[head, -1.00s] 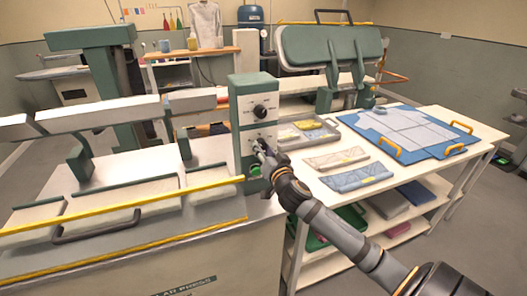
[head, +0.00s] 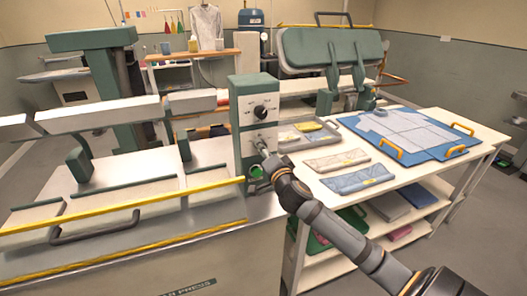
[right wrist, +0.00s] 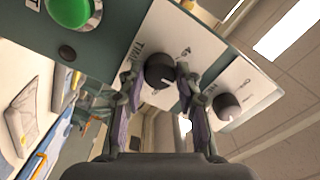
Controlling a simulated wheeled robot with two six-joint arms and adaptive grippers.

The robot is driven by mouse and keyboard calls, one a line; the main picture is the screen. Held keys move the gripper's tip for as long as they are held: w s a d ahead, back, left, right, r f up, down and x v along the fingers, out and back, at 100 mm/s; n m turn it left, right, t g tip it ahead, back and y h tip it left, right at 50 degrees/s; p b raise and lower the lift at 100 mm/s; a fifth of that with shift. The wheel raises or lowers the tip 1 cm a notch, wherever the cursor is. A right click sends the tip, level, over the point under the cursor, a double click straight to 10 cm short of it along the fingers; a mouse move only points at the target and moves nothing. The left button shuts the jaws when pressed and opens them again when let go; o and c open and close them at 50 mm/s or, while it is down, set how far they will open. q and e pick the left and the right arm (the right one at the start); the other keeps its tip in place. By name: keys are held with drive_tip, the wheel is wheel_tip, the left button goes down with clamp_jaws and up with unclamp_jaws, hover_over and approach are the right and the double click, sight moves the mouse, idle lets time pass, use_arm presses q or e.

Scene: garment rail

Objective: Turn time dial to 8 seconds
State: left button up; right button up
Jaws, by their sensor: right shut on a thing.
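The time dial (right wrist: 160,71) is a round dark knob with a light pointer mark on a white label plate, marked "TIM" in its visible letters. My right gripper (right wrist: 157,73) is shut on the time dial, with one finger on each side. The number under the pointer is not readable. My left gripper is not in view.
A second dark dial (head: 260,112) sits above on the same panel. A green button (head: 256,171) is below, close to my gripper. The press with a yellow bar (head: 120,205) stands left. A table with folded garments (head: 358,179) and a blue board (head: 410,130) stands right.

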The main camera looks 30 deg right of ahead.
idle(0.3)
drive_tip(key=o, duration=1.2)
drive_tip(key=shift+c, duration=0.2)
drive_tip(key=v, duration=0.7)
drive_tip(key=shift+s, duration=0.2)
drive_tip(key=shift+f, duration=0.1)
